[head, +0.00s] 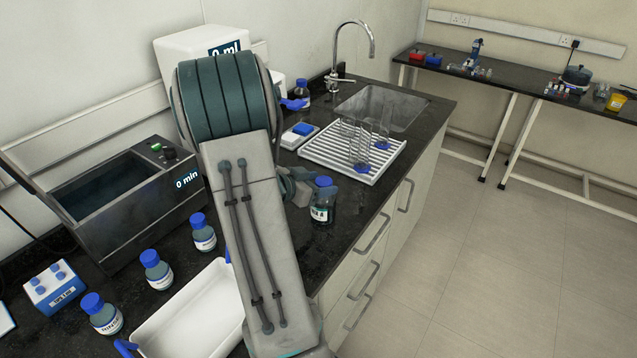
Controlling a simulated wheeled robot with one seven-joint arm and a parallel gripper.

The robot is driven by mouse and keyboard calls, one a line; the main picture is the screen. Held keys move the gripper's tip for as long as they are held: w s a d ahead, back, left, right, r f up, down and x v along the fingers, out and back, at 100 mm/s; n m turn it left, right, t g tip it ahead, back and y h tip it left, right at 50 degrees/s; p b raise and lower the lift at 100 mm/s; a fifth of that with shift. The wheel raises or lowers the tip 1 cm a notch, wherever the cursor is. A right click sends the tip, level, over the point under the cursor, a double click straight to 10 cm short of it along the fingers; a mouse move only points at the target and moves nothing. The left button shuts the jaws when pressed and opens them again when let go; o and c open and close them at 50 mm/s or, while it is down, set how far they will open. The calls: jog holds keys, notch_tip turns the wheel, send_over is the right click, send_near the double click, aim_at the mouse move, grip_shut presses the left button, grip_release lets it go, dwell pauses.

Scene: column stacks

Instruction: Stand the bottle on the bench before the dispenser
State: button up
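A dark bottle with a blue cap and a white label (322,208) is upright near the bench's front edge, right of my arm. My gripper (318,188) is at its neck, with grey finger parts beside the cap, and appears shut on it. My arm hides much of the gripper. The dispenser (190,43) is a white box at the wall with a "0 ml" display, partly hidden by my arm. A blue nozzle (293,104) shows at its right.
Another blue-capped bottle (303,95) stands by the dispenser. A scale with a blue top (299,133), a white drying rack (329,160) with glassware and a sink (385,105) lie right. A water bath (120,205), several bottles and a white tray (195,320) occupy the left.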

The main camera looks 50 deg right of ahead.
jog(key=shift+r, duration=0.2)
jog(key=w+a+r+n+t+y, duration=0.3)
jog(key=w+a+r+n+t, duration=0.15)
jog(key=a, duration=0.55)
jog(key=w+a+r+n+t+y, duration=0.35)
jog(key=w+a+t, duration=0.2)
jog(key=a, duration=0.45)
jog(key=w+a+r+n+t+y, duration=0.35)
jog(key=w+a, duration=0.25)
jog(key=a, duration=0.4)
jog(key=s+a+n+g+y, duration=0.2)
jog(key=s+a+n+y, duration=0.35)
jog(key=a, duration=0.55)
jog(key=s+f+n+g+h, duration=0.2)
jog(key=s+g, duration=0.3)
jog(key=s, duration=1)
jog(key=shift+s+n, duration=0.2)
jog(key=shift+n, duration=0.6)
